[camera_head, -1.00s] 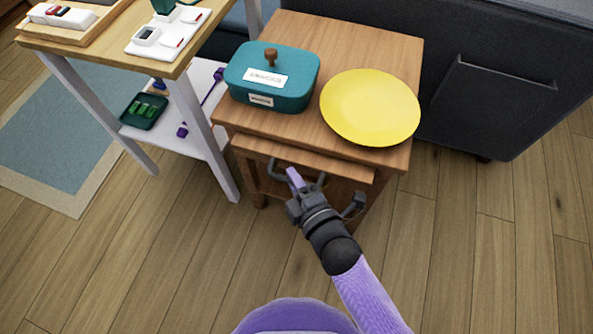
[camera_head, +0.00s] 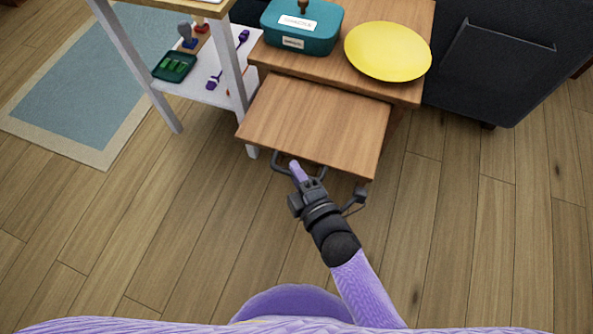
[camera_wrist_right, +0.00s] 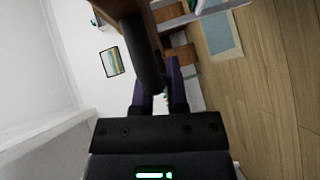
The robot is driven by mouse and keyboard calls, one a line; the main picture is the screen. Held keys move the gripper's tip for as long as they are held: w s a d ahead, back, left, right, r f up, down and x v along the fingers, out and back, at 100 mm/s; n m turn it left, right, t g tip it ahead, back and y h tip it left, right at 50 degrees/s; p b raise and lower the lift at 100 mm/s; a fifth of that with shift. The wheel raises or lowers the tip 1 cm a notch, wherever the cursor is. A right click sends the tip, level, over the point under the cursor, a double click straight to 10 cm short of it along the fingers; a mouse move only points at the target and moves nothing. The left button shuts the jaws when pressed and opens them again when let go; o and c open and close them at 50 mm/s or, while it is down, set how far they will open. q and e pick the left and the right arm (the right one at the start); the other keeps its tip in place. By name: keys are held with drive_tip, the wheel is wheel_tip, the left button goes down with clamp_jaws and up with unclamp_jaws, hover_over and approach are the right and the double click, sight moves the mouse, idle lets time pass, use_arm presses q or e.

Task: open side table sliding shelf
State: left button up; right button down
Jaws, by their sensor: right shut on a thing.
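The wooden side table (camera_head: 342,74) stands at the top centre of the head view. Its sliding shelf (camera_head: 318,122) is pulled well out toward me, and its bare wooden top shows. A dark bar handle (camera_head: 279,164) is on the shelf's front edge. My right gripper (camera_head: 298,174) is at this handle and shut on it. In the right wrist view, the dark handle bar (camera_wrist_right: 143,52) passes between the purple fingers (camera_wrist_right: 158,90). My left gripper is not in view.
A teal lidded box (camera_head: 301,28) and a yellow plate (camera_head: 388,51) stand on the table top. A white-legged table with a lower shelf (camera_head: 212,84) is close on the left. The wood floor (camera_head: 480,240) in front and right is clear.

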drive_tip(key=c, duration=0.7)
unclamp_jaws()
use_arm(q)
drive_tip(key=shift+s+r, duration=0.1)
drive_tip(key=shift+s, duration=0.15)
use_arm(e)
drive_tip(key=shift+o, duration=0.2)
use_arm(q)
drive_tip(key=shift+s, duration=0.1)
use_arm(e)
drive_tip(key=shift+s+d+r+p, duration=0.15)
drive_tip(key=shift+s+d+p, duration=0.05)
drive_tip(key=shift+s+p, duration=0.1)
use_arm(q)
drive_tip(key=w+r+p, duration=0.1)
drive_tip(key=p, duration=0.1)
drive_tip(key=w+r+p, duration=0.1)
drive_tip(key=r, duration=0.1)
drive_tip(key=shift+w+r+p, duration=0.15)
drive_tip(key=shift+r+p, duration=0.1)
drive_tip(key=shift+p, duration=0.1)
use_arm(e)
drive_tip(key=v, duration=0.9)
drive_tip(key=shift+s, duration=0.1)
